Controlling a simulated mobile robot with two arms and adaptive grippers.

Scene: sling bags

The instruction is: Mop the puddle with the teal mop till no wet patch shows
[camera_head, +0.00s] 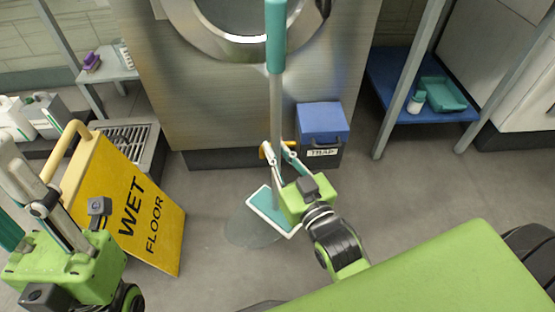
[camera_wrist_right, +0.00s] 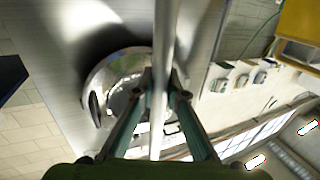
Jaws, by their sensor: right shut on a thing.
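The teal mop has a long pale pole (camera_head: 275,110) with a teal top grip (camera_head: 275,35). Its flat teal head with a white rim (camera_head: 268,212) rests on the floor. The puddle (camera_head: 240,232) is a faint dark wet patch showing at the left and below the head; the head covers part of it. My right gripper (camera_head: 274,148) is shut on the pole above the head. In the right wrist view the pole (camera_wrist_right: 162,60) runs between both fingers. My left gripper (camera_head: 25,190) is at the left edge, partly cut off, away from the mop.
A yellow wet-floor sign (camera_head: 125,205) stands left of the puddle. A blue-lidded box labelled TRAP (camera_head: 321,125) sits behind the mop against the steel machine (camera_head: 180,90). A floor grate (camera_head: 132,140) is at left, a blue shelf (camera_head: 395,80) at right. Floor right of the box is clear.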

